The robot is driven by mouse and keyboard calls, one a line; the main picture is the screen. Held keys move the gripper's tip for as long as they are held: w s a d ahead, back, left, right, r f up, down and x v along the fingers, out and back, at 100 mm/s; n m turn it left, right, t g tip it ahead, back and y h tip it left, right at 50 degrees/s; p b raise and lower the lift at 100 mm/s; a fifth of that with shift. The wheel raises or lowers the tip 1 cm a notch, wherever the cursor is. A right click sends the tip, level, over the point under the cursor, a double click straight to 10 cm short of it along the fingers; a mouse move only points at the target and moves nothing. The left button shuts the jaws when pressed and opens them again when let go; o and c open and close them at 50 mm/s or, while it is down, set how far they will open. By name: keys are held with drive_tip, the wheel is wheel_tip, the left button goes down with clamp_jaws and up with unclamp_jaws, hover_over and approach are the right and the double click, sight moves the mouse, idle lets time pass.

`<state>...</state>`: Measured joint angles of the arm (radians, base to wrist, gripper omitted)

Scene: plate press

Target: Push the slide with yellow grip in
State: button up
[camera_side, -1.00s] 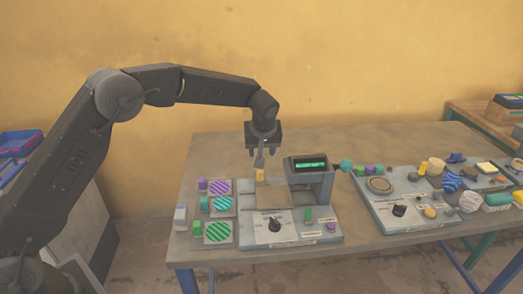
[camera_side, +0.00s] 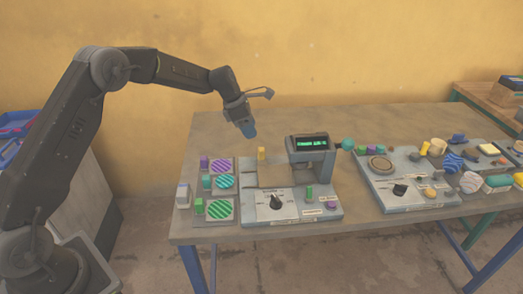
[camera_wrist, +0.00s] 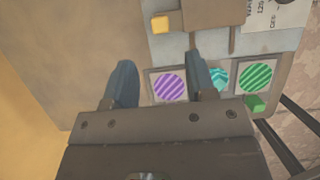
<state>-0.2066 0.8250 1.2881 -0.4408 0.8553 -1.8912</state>
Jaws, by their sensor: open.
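The slide is a flat tan plate (camera_side: 272,176) set in the grey press unit, left of its display post. Its upright yellow grip (camera_side: 261,154) stands at the plate's back left corner. In the wrist view the grip (camera_wrist: 160,24) is at the top centre, beside the tan plate (camera_wrist: 207,12). My gripper (camera_side: 248,130) is above and slightly left of the grip in the side view, tilted and apart from it. In the wrist view my gripper (camera_wrist: 159,62) has its two dark fingers apart with nothing between them, and the grip lies beyond them.
Three striped discs, purple (camera_side: 221,164), teal (camera_side: 223,181) and green (camera_side: 220,209), lie left of the slide. The display post (camera_side: 310,150) stands to its right, a black knob (camera_side: 275,201) in front. Another cluttered panel (camera_side: 400,190) is further right. The table behind is bare.

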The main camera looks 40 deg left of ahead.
sight(261, 149)
drive_tip(key=x, duration=1)
clamp_jaws()
